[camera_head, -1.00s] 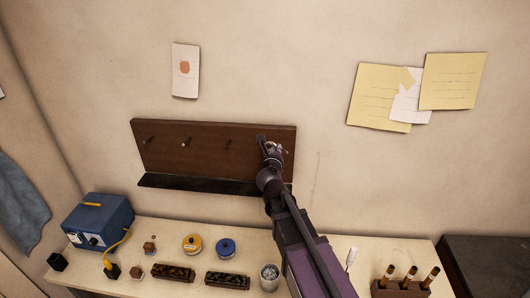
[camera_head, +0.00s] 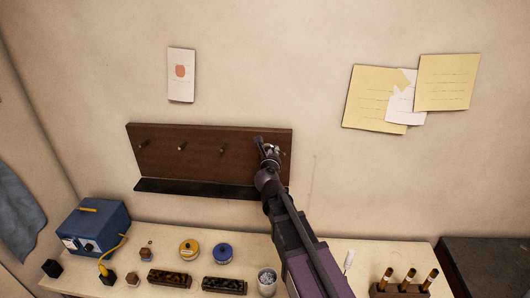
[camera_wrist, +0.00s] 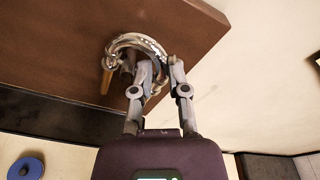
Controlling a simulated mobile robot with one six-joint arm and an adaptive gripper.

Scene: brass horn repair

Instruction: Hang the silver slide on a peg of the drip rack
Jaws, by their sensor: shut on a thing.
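The silver slide (camera_wrist: 140,42) is a shiny curved tube in the wrist view, close against the brown board of the drip rack (camera_wrist: 60,45). My gripper (camera_wrist: 162,72) is shut on the slide at its right side. A wooden peg (camera_wrist: 105,82) shows beside the left end of the slide; whether the slide is around it or only beside it I cannot tell. In the head view the drip rack (camera_head: 190,165) is on the wall with several pegs, and my gripper (camera_head: 268,148) is at its right end, mostly hiding the slide.
A black ledge (camera_head: 195,189) runs under the rack. The bench below holds a blue box (camera_head: 93,228) with a yellow cable, a yellow tin (camera_head: 189,250), a blue tin (camera_head: 223,253), dark blocks (camera_head: 225,285) and a metal cup (camera_head: 267,281). A holder (camera_head: 400,290) with brown-handled tools stands at right.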

